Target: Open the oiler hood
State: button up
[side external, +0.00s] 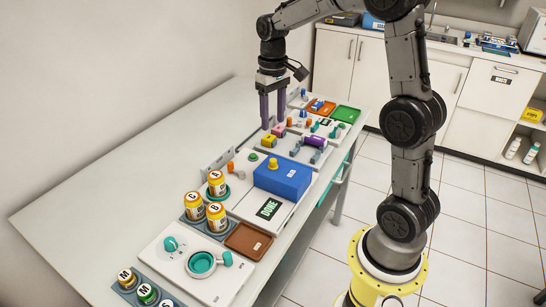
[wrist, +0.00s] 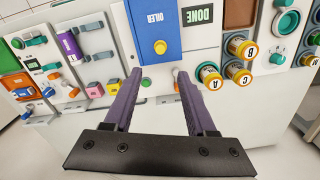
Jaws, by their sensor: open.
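The oiler hood is a blue box-shaped cover (side external: 282,180) in the middle of the bench. It looks shut, lying over its white base. A yellow knob (side external: 273,163) stands on it. In the wrist view the blue hood (wrist: 148,22), marked OILER, is at the top centre, with its yellow knob (wrist: 160,47) near the lower edge. My gripper (side external: 274,123) points down, open and empty, behind the hood and apart from it. In the wrist view my gripper (wrist: 158,74) has its purple fingers spread below the hood's knob edge.
A black DONE panel (side external: 269,209) sits beside the hood. Orange-capped jars (side external: 216,183) and a brown tray (side external: 248,240) stand nearer the camera. A green button (wrist: 146,82) lies between my fingers in the wrist view. Pink and yellow blocks (wrist: 94,89) are to the left there.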

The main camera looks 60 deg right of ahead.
aim_at(273, 160)
notch_tip(273, 160, down, 13)
jog(key=shift+f, duration=0.15)
dwell(0.4)
grip_shut()
dwell(1.3)
